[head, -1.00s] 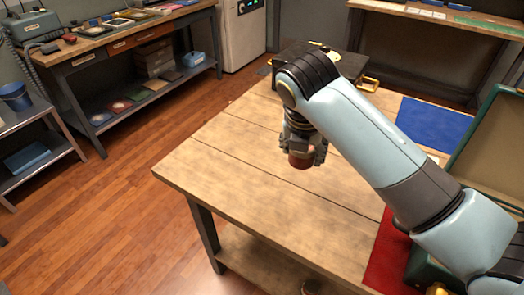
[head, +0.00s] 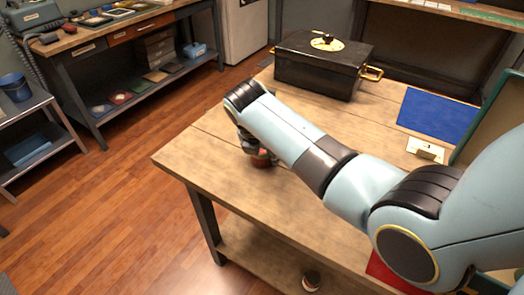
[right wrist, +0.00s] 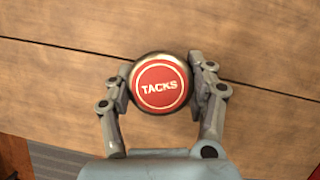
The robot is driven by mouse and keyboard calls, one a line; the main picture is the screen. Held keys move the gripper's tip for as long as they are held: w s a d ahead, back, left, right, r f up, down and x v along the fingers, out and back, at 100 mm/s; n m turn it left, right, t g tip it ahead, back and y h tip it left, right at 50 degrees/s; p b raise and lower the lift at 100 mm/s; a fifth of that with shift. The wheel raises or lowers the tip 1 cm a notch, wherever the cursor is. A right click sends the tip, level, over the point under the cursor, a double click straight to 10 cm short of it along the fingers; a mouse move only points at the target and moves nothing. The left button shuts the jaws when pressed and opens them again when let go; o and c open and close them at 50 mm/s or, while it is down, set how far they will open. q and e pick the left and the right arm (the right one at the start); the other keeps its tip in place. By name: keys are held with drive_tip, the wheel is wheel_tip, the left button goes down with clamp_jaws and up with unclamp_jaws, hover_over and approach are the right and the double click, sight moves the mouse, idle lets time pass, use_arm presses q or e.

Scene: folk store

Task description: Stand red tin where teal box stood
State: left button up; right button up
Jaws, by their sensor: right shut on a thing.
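The red tin (head: 264,161), a round tin with "TACKS" on its red lid, is in my right gripper (head: 258,155), near the left part of the wooden table (head: 225,175). In the right wrist view, the red tin (right wrist: 161,84) sits between the two fingers of my right gripper (right wrist: 160,90), which touch its sides. The table top lies beneath it; I cannot tell whether the tin touches it. I cannot make out a teal box in these views. My left gripper is not in view.
A black chest (head: 315,72) with gold handles stands at the back of the table. A blue mat (head: 437,118) and a white card (head: 425,149) lie at the right. A red mat (head: 388,272) is partly hidden by my arm. The table's left part looks clear.

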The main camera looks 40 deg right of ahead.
drive_tip(key=o, duration=1.2)
drive_tip(key=shift+f, duration=0.1)
drive_tip(key=p+v, duration=0.2)
drive_tip(key=v, duration=1)
